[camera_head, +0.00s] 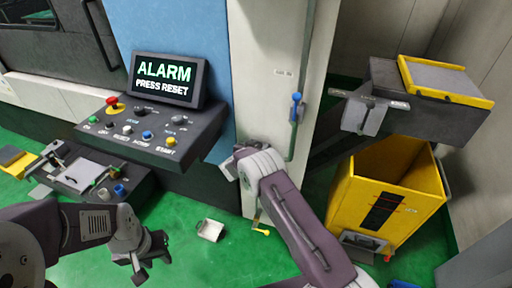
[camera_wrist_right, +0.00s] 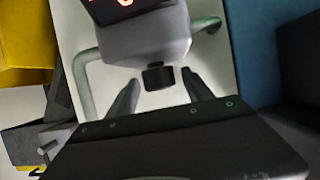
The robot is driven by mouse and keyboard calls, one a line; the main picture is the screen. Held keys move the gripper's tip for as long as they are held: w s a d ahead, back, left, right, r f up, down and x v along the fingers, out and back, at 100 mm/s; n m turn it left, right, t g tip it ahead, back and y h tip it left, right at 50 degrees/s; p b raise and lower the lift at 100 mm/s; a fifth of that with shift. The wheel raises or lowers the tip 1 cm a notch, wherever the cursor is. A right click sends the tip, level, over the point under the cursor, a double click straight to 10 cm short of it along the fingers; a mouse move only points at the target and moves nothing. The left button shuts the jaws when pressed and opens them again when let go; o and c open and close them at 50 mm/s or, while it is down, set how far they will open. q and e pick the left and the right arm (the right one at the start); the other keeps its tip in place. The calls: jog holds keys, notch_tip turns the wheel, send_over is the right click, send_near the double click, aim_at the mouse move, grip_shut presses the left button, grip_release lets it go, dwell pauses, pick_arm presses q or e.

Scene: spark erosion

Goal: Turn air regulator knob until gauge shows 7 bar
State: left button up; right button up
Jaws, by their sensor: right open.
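In the right wrist view, the grey air regulator (camera_wrist_right: 148,35) has a short black knob (camera_wrist_right: 158,76) on its end nearest me. Part of its dark gauge face (camera_wrist_right: 118,8) with red markings shows at the top edge, cut off, so I cannot read its value. My right gripper (camera_wrist_right: 160,80) is open, with one finger on each side of the knob and a gap on both sides. In the head view, my right wrist is at the pale cabinet panel and hides the regulator. My left gripper (camera_head: 148,256) hangs over the green floor at lower left; its jaw opening is unclear.
A control console (camera_head: 155,130) with buttons and a screen (camera_head: 168,80) reading "ALARM PRESS RESET" stands left of my right wrist. A pipe with a blue-handled valve (camera_head: 296,97) runs down the panel. A yellow bin (camera_head: 345,195) stands at right. A small white container (camera_head: 210,230) is on the floor.

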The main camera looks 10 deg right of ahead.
jog(key=v, duration=0.6)
jog(key=shift+s+a+r, duration=0.2)
jog(key=shift+s+a, duration=0.05)
jog(key=shift+b+v, duration=1)
jog(key=shift+b, duration=0.1)
jog(key=s+d+n+g+y, duration=0.1)
jog(key=s+n+g+y, duration=0.2)
jog(key=s, duration=1.4)
jog(key=s+d+n+g+y, duration=0.2)
jog(key=s+n+g+y, duration=0.2)
jog(key=s, duration=1.3)
jog(key=f+g+y, duration=0.1)
jog(key=g, duration=0.1)
jog(key=shift+g, duration=0.3)
